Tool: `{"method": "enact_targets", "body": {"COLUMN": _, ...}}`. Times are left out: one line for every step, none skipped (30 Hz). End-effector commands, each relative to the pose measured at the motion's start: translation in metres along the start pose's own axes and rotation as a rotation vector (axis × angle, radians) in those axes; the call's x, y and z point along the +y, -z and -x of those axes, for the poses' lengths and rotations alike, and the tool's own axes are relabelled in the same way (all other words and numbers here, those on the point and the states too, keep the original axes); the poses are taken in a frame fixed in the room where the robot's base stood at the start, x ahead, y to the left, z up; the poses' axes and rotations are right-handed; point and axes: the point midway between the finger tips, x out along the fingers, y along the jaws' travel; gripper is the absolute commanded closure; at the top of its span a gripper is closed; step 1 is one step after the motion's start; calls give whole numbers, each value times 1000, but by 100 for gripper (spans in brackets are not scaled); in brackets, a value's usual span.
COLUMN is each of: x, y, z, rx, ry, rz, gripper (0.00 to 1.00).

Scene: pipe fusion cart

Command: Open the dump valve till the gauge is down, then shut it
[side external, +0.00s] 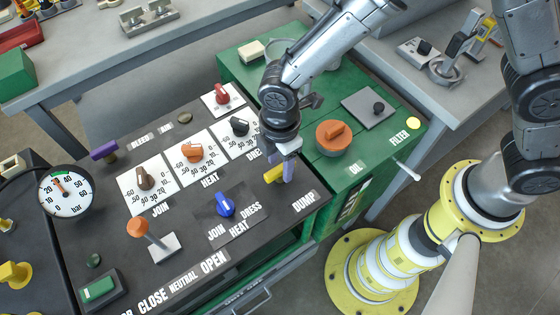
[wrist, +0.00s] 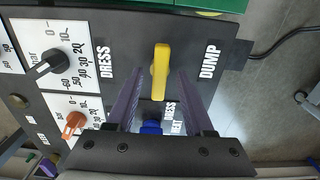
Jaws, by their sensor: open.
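The dump valve is a yellow lever handle (side external: 274,174) on the black panel, near the DUMP label. In the wrist view the yellow handle (wrist: 160,72) lies lengthwise up and down the picture, between the fingers. My gripper (side external: 288,172) is open and points down over the handle; in the wrist view my gripper (wrist: 159,78) has a purple finger on each side of it, with gaps between. The round white gauge (side external: 65,192) stands at the left of the panel. Its needle points upward, near the 20 to 30 marks; the exact reading is too small to tell.
A blue selector knob (side external: 225,205) sits close to the handle. Brown, orange, black and red knobs stand on white dials behind it. An orange-topped lever (side external: 138,228) is nearer the front. A green cabinet with an orange OIL cap (side external: 333,136) stands at the right.

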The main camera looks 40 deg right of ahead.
Motion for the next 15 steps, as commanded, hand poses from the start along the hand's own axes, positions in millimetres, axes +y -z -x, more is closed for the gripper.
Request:
{"method": "enact_targets", "body": {"x": 0, "y": 0, "z": -3, "rx": -1, "ry": 1, "rz": 0, "gripper": 48}}
{"method": "enact_targets", "body": {"x": 0, "y": 0, "z": -4, "rx": -1, "ry": 1, "rz": 0, "gripper": 48}}
{"method": "enact_targets", "body": {"x": 0, "y": 0, "z": -4, "rx": -1, "ry": 1, "rz": 0, "gripper": 48}}
{"method": "enact_targets", "body": {"x": 0, "y": 0, "z": -5, "rx": -1, "ry": 1, "rz": 0, "gripper": 48}}
{"method": "enact_targets", "body": {"x": 0, "y": 0, "z": -5, "rx": 0, "ry": 1, "rz": 0, "gripper": 48}}
{"method": "enact_targets", "body": {"x": 0, "y": 0, "z": -5, "rx": 0, "ry": 0, "rz": 0, "gripper": 48}}
{"method": "enact_targets", "body": {"x": 0, "y": 0, "z": -5, "rx": 0, "ry": 0, "rz": 0, "gripper": 48}}
{"method": "enact_targets", "body": {"x": 0, "y": 0, "z": -5, "rx": 0, "ry": 0, "rz": 0, "gripper": 48}}
{"method": "enact_targets", "body": {"x": 0, "y": 0, "z": -4, "rx": 0, "ry": 0, "rz": 0, "gripper": 48}}
{"method": "enact_targets", "body": {"x": 0, "y": 0, "z": -4, "rx": 0, "ry": 0, "rz": 0, "gripper": 48}}
{"method": "enact_targets", "body": {"x": 0, "y": 0, "z": -4, "rx": 0, "ry": 0, "rz": 0, "gripper": 51}}
{"method": "enact_targets", "body": {"x": 0, "y": 0, "z": -4, "rx": 0, "ry": 0, "rz": 0, "gripper": 58}}
{"method": "enact_targets", "body": {"x": 0, "y": 0, "z": -4, "rx": 0, "ry": 0, "rz": 0, "gripper": 64}}
{"method": "enact_targets", "body": {"x": 0, "y": 0, "z": -4, "rx": 0, "ry": 0, "rz": 0, "gripper": 69}}
{"method": "enact_targets", "body": {"x": 0, "y": 0, "z": -4, "rx": 0, "ry": 0, "rz": 0, "gripper": 76}}
